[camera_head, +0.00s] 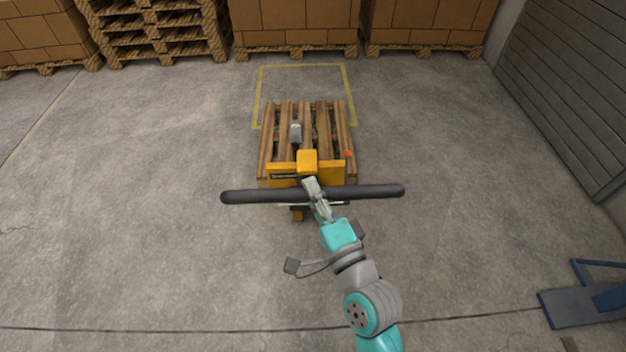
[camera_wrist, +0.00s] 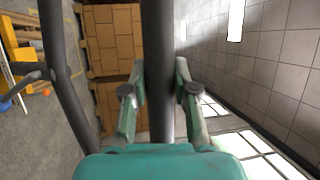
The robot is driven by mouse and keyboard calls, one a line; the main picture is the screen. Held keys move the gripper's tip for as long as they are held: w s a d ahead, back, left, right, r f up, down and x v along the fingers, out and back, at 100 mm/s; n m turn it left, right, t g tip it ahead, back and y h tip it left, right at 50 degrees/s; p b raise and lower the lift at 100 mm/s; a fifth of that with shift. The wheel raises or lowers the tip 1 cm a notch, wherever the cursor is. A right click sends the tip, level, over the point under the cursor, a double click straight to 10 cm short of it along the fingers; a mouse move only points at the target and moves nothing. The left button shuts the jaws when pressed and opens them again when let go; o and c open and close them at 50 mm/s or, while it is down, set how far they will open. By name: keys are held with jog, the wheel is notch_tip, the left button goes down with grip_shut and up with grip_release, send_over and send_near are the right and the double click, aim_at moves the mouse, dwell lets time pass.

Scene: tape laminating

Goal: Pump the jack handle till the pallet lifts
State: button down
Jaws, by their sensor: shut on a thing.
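The yellow pallet jack (camera_head: 340,172) stands in the middle of the head view, at the near end of a wooden pallet (camera_head: 268,135). Its black handle bar (camera_head: 250,196) runs crosswise in front of the yellow body. My gripper (camera_head: 313,190) is at the middle of the bar. In the wrist view my gripper (camera_wrist: 160,92) is shut on the dark bar (camera_wrist: 158,40), with one finger on each side. A second dark bar (camera_wrist: 60,70) shows at the left of that view. Whether the pallet is off the floor cannot be told.
A yellow floor outline (camera_head: 305,66) lies around and behind the pallet. Stacked boxes on pallets (camera_head: 290,20) and empty pallets (camera_head: 160,35) line the back. A grey shutter wall (camera_head: 570,90) is at right, and a blue metal object (camera_head: 580,305) at lower right. The floor at left is clear.

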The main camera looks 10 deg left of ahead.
jog(key=shift+s+f, duration=0.2)
jog(key=shift+f, duration=0.1)
jog(key=c, duration=0.9)
grip_release()
jog(key=shift+r, duration=0.1)
jog(key=shift+d, duration=0.1)
jog(key=v, duration=1.1)
jog(key=shift+s+d, duration=0.25)
jog(key=shift+s, duration=0.05)
